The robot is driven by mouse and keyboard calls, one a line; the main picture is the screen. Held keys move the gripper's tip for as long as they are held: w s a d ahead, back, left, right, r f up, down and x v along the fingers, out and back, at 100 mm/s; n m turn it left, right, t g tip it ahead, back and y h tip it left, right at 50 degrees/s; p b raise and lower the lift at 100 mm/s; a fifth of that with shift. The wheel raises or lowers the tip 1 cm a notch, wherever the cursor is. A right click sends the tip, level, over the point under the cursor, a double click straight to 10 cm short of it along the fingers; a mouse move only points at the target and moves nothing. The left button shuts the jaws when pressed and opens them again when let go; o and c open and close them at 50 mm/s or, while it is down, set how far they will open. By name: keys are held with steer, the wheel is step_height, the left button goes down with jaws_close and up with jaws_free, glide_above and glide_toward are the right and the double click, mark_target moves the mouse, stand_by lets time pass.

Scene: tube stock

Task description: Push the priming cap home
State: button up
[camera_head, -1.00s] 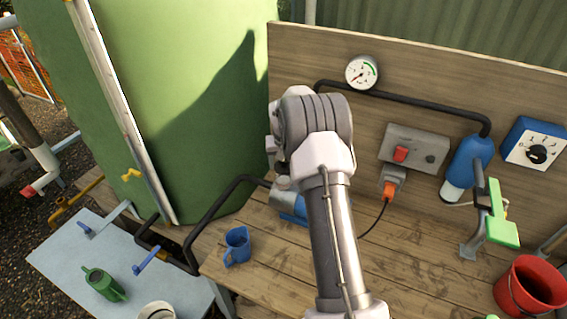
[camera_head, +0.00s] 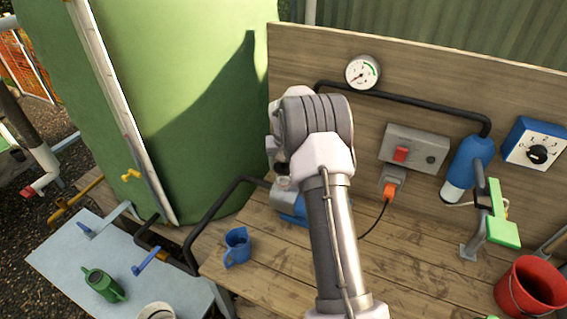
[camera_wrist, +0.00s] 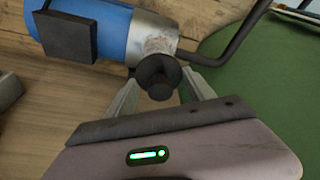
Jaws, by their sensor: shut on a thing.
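In the wrist view a dark round priming cap (camera_wrist: 158,76) sits on top of the metal end of the blue pump (camera_wrist: 98,22). My gripper (camera_wrist: 159,90) has its two pale fingers on either side of the cap and is shut on it. I cannot tell from this angle how far the cap is seated. In the head view the blue pump (camera_head: 289,201) shows only in part on the wooden bench, and my arm hides the cap and the fingers.
A black pipe (camera_head: 212,222) runs from the pump past the green tank (camera_head: 190,100). A blue jug (camera_head: 237,247) stands on the bench left of my arm. A grey switch box (camera_head: 414,148), a gauge (camera_head: 361,73) and a red bucket (camera_head: 533,286) are to the right.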

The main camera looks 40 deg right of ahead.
steer(key=shift+f+b, duration=0.9)
steer(key=shift+b, duration=0.05)
stand_by(1.0)
stand_by(0.5)
steer(key=o, duration=1.6)
steer(key=shift+r, duration=0.15)
steer(key=p+v, duration=0.2)
steer(key=v, duration=1.5)
steer(key=shift+s+a+r, duration=0.1)
steer(key=shift+a, duration=0.05)
